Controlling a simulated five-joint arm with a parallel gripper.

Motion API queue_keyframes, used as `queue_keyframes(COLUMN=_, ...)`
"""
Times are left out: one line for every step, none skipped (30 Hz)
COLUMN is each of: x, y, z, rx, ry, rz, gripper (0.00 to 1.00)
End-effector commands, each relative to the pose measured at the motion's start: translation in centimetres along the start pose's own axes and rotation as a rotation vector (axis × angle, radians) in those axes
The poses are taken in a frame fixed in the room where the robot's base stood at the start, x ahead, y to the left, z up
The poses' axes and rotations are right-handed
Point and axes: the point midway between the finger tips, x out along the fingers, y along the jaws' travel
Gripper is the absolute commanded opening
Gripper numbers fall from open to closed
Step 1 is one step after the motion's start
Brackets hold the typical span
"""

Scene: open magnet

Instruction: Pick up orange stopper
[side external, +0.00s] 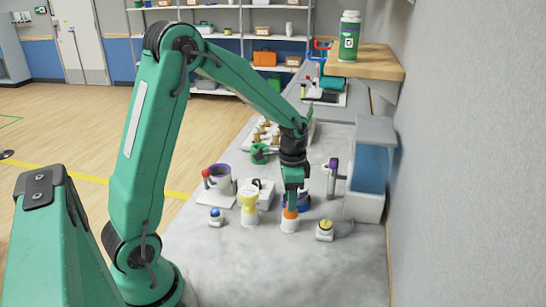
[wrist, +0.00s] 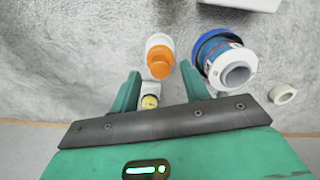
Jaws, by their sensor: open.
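The orange stopper (side external: 290,213) sits upright in a white holder (side external: 289,226) on the grey bench. In the wrist view the stopper (wrist: 160,63) shows just ahead of my fingertips, with the white holder (wrist: 157,39) around its far side. My gripper (side external: 292,203) points down close above the stopper. In the wrist view its two green fingers (wrist: 160,72) are spread apart, with the stopper lined up with the gap between them. The gripper is open and empty. In the side view the fingers partly hide the stopper's top, and I cannot tell whether they touch it.
A blue and white cylinder (wrist: 216,58) stands close by the right finger. A small white block with a yellow top (side external: 325,230), a yellow-topped white piece (side external: 249,207) and a blue-knobbed piece (side external: 215,216) stand nearby. A blue-fronted bin (side external: 368,172) is at right.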

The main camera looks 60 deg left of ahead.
Motion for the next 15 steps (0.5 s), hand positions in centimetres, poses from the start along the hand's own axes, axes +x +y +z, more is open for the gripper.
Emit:
queue_keyframes(x=0.7, y=0.1, z=0.1, rx=0.0, ry=-0.003, rz=0.003, gripper=0.46)
queue_keyframes(x=1.1, y=0.1, z=0.1, rx=0.0, ry=-0.004, rz=0.003, gripper=0.46)
queue_keyframes(x=1.5, y=0.0, z=0.1, rx=0.0, ry=-0.002, rz=0.002, gripper=0.46)
queue_keyframes(x=1.8, y=0.0, z=0.1, rx=0.0, ry=-0.002, rz=0.002, gripper=0.46)
queue_keyframes(x=2.1, y=0.0, z=0.0, rx=0.0, ry=-0.002, rz=0.002, gripper=0.46)
queue_keyframes(x=2.4, y=0.0, z=0.0, rx=0.0, ry=-0.002, rz=0.001, gripper=0.46)
queue_keyframes(x=2.5, y=0.0, z=0.0, rx=0.0, ry=-0.001, rz=0.001, gripper=0.46)
queue_keyframes(x=2.7, y=0.0, z=0.0, rx=0.0, ry=-0.001, rz=0.001, gripper=0.46)
queue_keyframes(x=2.8, y=0.0, z=0.0, rx=0.0, ry=-0.001, rz=0.0, gripper=0.46)
queue_keyframes(x=2.8, y=0.0, z=0.0, rx=0.0, ry=0.0, rz=0.0, gripper=0.46)
queue_keyframes(x=2.8, y=0.0, z=0.0, rx=0.0, ry=0.0, rz=0.0, gripper=0.46)
queue_keyframes(x=2.8, y=0.0, z=0.0, rx=0.0, ry=0.0, rz=0.0, gripper=0.46)
queue_keyframes(x=2.8, y=0.0, z=0.0, rx=0.0, ry=0.0, rz=0.0, gripper=0.46)
queue_keyframes(x=2.8, y=0.0, z=0.0, rx=0.0, ry=0.0, rz=0.0, gripper=0.46)
queue_keyframes(x=2.8, y=0.0, z=0.0, rx=0.0, ry=0.0, rz=0.0, gripper=0.46)
